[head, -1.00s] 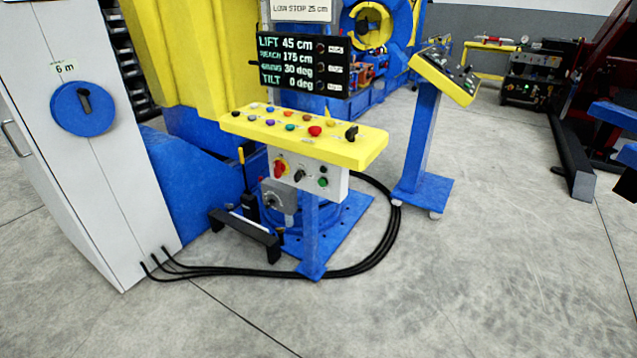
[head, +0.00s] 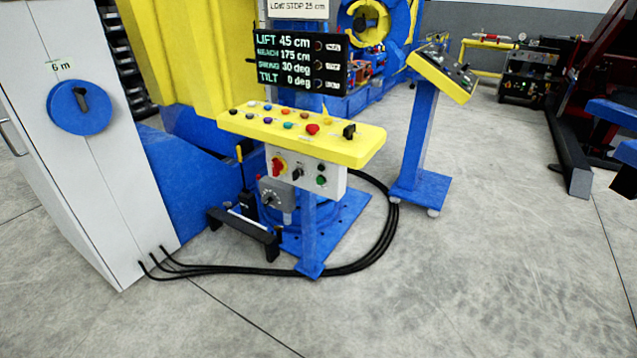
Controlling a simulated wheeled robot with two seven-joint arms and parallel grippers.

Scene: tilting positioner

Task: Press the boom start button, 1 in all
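A yellow control panel (head: 236,122) on a blue post (head: 309,235) carries several coloured buttons, among them a large red one (head: 312,129) and a black switch (head: 349,131). The labels are too small to read, so I cannot tell which is the boom start button. Neither of my grippers is in view.
A display (head: 300,63) reads lift 45 cm, reach 175 cm, swing 30 deg, tilt 0 deg. A white cabinet (head: 75,185) stands left, a second yellow-topped console (head: 440,75) right. Black cables (head: 350,270) cross the floor. Open floor (head: 480,270) lies in front and right.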

